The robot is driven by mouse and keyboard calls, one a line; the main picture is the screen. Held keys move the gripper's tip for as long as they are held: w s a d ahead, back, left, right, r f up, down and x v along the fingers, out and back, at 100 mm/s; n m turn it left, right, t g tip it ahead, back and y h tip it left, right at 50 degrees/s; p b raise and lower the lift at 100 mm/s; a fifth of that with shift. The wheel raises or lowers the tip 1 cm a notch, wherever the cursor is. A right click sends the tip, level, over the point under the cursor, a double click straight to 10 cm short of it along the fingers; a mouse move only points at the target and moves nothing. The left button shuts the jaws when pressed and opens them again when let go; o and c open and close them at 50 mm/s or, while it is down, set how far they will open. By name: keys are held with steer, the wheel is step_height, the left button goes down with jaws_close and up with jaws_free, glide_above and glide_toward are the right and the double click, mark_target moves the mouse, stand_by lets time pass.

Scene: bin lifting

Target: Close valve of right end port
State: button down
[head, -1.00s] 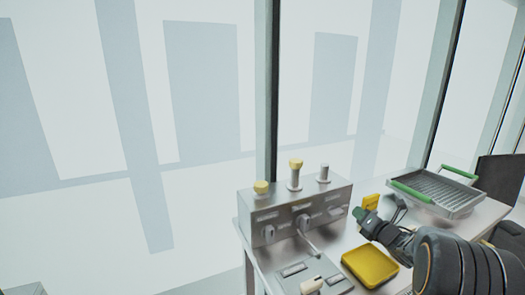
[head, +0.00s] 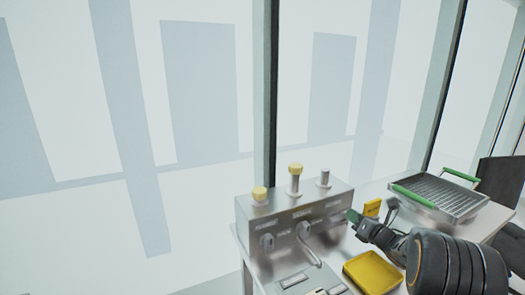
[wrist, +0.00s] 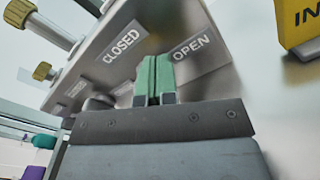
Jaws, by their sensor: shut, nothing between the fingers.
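A grey metal valve box (head: 275,220) stands on the table, with a left valve handle (head: 267,241) and a middle valve handle (head: 304,230) on its front face. My gripper (head: 353,215) is at the right end of that face, its green fingers together and empty. In the wrist view my gripper (wrist: 155,78) points at the box face, between the CLOSED label (wrist: 125,45) and the OPEN label (wrist: 191,47). The right end valve handle cannot be made out; the fingers may hide it. Whether the fingertips touch the box is unclear.
A metal basket (head: 450,195) with green handles sits at right.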

steer(key=shift+w+a+r, duration=0.2)
steer(key=shift+r, duration=0.15)
steer(key=shift+a+b, duration=0.15)
steer(key=shift+b, duration=0.7)
stand_by(0.5)
steer(key=shift+s+a+r+b, duration=0.15)
steer(key=shift+a+r+b, duration=0.2)
steer(key=shift+b, duration=0.55)
steer(key=shift+w+a+f, duration=0.2)
steer(key=shift+w+a, duration=0.2)
steer(key=shift+a, duration=0.15)
steer(key=shift+s+d+b, duration=0.25)
steer(key=shift+d+b, duration=0.15)
steer(key=shift+b, duration=0.1)
steer(key=shift+s+b, duration=0.1)
steer(key=shift+b, duration=0.3)
steer(key=shift+s+a+r+b, duration=0.25)
steer(key=shift+a+b, duration=0.3)
steer(key=shift+b, duration=0.55)
steer(key=shift+s+a+r+b, duration=0.2)
steer(key=shift+a+b, duration=0.35)
steer(key=shift+b, duration=0.55)
